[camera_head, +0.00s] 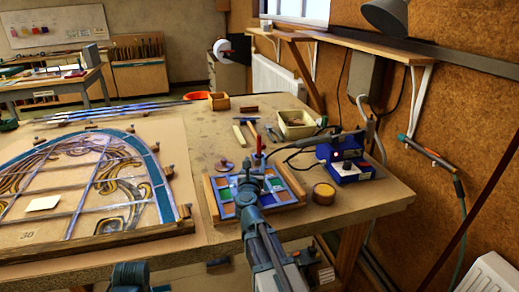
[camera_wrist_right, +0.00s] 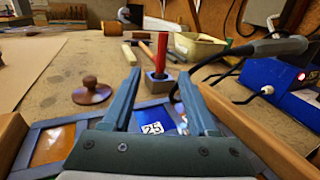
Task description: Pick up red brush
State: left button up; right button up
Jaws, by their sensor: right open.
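The red brush (camera_head: 258,147) stands upright with its red handle up, just behind the small leaded panel on the bench. In the right wrist view the red brush (camera_wrist_right: 161,55) rises from a small grey block-like base (camera_wrist_right: 160,83). My right gripper (camera_head: 250,182) is over the small panel, pointing toward the brush. In the right wrist view my right gripper (camera_wrist_right: 159,88) is open, and the brush base appears between its fingertips, seemingly just beyond them; contact is not visible. My left gripper does not show; only a part of my body is at the bottom edge.
The small panel (camera_head: 228,210) has wooden side strips. A brown knobbed disc (camera_wrist_right: 91,92) sits left of the brush. A blue powered unit (camera_head: 350,172) with a cabled tool stands right. A round tin (camera_head: 324,193) and cream tray (camera_head: 296,125) are near. A large leaded panel (camera_head: 60,215) lies left.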

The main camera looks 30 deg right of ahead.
aim_at(259, 144)
jog(key=x, duration=0.8)
jog(key=shift+x, duration=2.95)
jog(key=shift+s+d+r, duration=0.1)
jog(key=shift+s+r, duration=0.05)
jog(key=shift+s, duration=0.1)
grip_shut()
